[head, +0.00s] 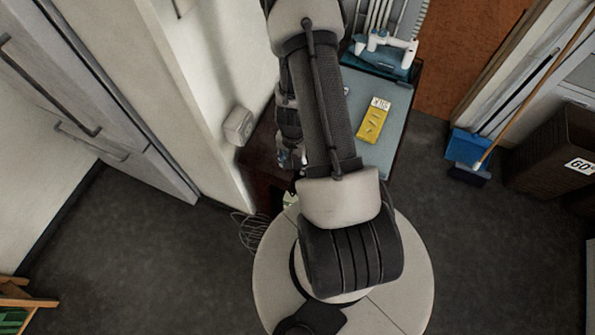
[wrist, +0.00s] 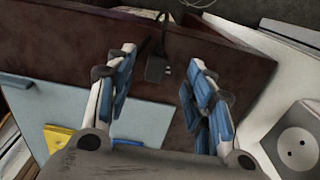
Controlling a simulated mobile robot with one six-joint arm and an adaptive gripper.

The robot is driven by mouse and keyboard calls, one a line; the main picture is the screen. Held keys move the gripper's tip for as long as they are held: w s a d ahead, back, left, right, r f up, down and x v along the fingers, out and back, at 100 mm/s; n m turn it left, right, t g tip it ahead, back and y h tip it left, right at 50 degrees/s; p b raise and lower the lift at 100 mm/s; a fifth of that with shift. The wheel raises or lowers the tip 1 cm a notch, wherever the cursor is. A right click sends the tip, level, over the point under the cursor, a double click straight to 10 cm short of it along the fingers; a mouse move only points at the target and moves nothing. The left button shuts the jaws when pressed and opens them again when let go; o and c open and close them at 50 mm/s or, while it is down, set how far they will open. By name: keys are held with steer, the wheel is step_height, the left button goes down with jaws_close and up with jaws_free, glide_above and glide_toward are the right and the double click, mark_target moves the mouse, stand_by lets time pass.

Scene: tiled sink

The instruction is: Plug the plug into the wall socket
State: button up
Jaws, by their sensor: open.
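The dark plug (wrist: 155,71) shows in the wrist view at the edge of a dark reddish-brown wooden surface, with light prongs facing right and its cord running up. My gripper (wrist: 163,62) is open, with blue-padded fingers on either side of the plug in the picture. It appears empty; I cannot tell how far the plug is from the fingertips. The white wall socket (wrist: 297,146) with two round holes is at the lower right, and in the head view it is a white box (head: 238,126) on the wall, left of my gripper (head: 291,159). My arm hides the plug there.
A light blue-grey tabletop (head: 391,137) holds a yellow card (head: 372,124) and a tray with a white-handled item (head: 385,45). A loose wire bundle (head: 253,232) lies by the wall. Cabinet doors (head: 75,90) stand left; a brown bin (head: 555,155) and a broom (head: 480,162) stand right.

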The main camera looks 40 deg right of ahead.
steer(key=shift+f+b, duration=0.65)
steer(key=shift+f, duration=0.45)
steer(key=f+b, duration=0.4)
steer(key=f, duration=0.1)
steer(key=shift+w+d+f, duration=0.1)
steer(key=shift+d+f, duration=0.1)
steer(key=shift+d, duration=0.15)
steer(key=shift+r, duration=0.1)
steer(key=shift+c, duration=0.3)
steer(key=c, duration=1)
steer(key=shift+r, duration=0.1)
